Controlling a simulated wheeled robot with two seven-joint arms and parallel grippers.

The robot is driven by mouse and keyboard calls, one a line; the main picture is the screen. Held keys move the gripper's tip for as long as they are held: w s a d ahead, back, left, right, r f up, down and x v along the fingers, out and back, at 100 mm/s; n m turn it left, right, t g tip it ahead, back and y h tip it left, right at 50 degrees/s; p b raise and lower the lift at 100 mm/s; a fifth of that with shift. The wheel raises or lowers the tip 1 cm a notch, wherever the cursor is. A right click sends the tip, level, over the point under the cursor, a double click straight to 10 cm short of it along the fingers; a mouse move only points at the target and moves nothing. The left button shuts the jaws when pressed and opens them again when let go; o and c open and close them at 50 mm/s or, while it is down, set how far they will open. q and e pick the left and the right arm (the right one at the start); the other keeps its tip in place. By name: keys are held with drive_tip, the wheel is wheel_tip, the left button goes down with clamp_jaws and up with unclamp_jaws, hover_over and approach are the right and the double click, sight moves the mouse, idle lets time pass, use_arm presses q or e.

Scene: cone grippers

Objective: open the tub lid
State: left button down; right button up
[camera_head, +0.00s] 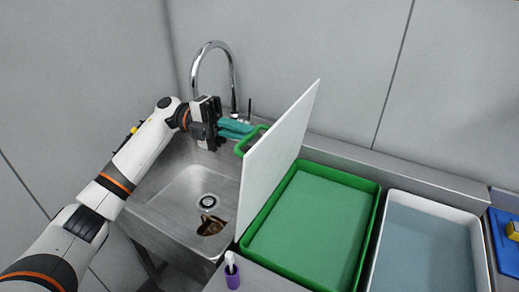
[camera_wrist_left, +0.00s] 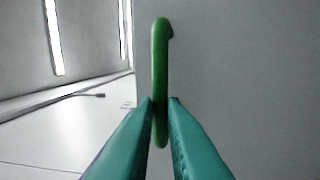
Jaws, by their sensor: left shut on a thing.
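The white tub lid (camera_head: 279,143) stands nearly upright, tilted a little to the right, along the left side of the green tub (camera_head: 373,215). The tub is uncovered and shows a flat green surface inside. A green handle (camera_head: 240,148) sits on the lid's left face; it also shows in the left wrist view (camera_wrist_left: 160,50) against the pale lid (camera_wrist_left: 240,70). My left gripper (camera_head: 250,130) is shut on the handle, its teal fingers on both sides of it (camera_wrist_left: 161,103). Part of the handle is hidden behind the lid's edge and fingers. My right gripper is out of view.
A steel sink (camera_head: 170,205) with a tall faucet (camera_head: 234,75) lies left, with a brown object (camera_head: 211,225) in it. A white tub (camera_head: 480,235) and a blue tray (camera_head: 507,255) stand right. A purple holder (camera_head: 232,277) stands at the front edge.

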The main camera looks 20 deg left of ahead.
use_arm(q)
drive_tip(key=shift+w+a+f+h+b, duration=0.15)
drive_tip(key=shift+a+h+b, duration=0.2)
drive_tip(key=shift+a, duration=0.3)
drive_tip(key=shift+w+a+f+h+b, duration=0.1)
drive_tip(key=shift+a+h+b, duration=0.2)
drive_tip(key=shift+a, duration=0.3)
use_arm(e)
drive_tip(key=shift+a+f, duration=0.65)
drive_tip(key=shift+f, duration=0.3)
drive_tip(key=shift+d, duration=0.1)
use_arm(q)
drive_tip(key=c, duration=1.5)
unclamp_jaws()
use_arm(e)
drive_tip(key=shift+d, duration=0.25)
use_arm(q)
drive_tip(key=shift+a, duration=0.1)
